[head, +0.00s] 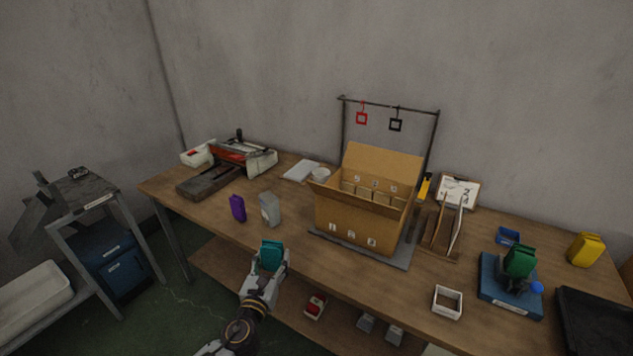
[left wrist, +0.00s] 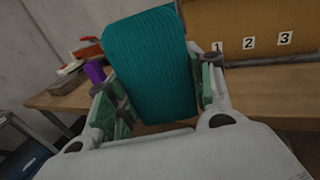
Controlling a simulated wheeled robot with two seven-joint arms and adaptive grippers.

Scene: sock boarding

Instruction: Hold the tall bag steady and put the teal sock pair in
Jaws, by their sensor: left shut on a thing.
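The teal sock pair (head: 271,253) is a folded, ribbed block held upright between the fingers of my left gripper (head: 270,268). It fills the middle of the left wrist view (left wrist: 150,65), with a green-padded finger (left wrist: 208,85) on its right and the other on its left. The held pair is in front of the table's front edge in the head view. The likely tall bag is a pale grey, upright one (head: 269,210) on the table, behind the gripper and apart from it. Its opening is too small to make out. My right gripper is not in view.
A purple block (head: 238,208) stands left of the grey bag. An open cardboard box (head: 345,218) with numbered labels stands to the right. A blue platform (head: 497,290) bears a dark green block (head: 519,262). The tabletop in front of the grey bag is clear.

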